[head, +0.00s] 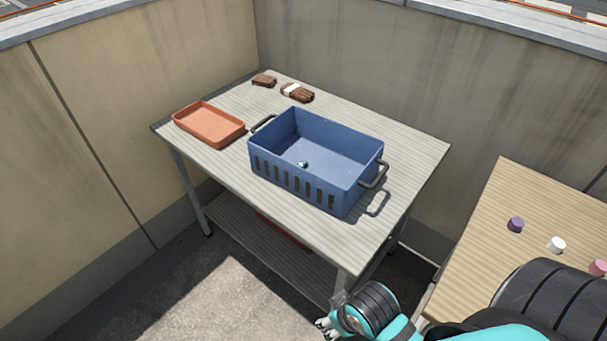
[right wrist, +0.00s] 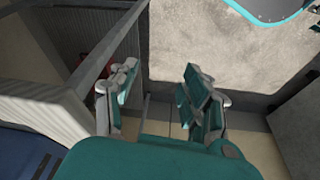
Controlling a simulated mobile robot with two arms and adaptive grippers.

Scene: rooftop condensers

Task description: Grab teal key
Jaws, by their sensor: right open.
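A small teal thing (head: 303,164), probably the teal key, lies on the floor of the blue crate (head: 315,190); it is too small to make out its shape. The crate stands on the grey slatted table (head: 415,150) and has dark handles at both ends. My right gripper (head: 325,325) is low at the bottom of the head view, below and in front of the table's near corner, well apart from the crate. In the right wrist view its fingers (right wrist: 160,95) are spread with nothing between them. My left gripper is not in view.
An orange tray (head: 209,125) sits left of the crate. Brown gloves (head: 297,92) and a brown block-like thing (head: 264,80) lie behind it. A wooden table (head: 490,240) at right holds purple, white and pink small items. Walls close off the back and left.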

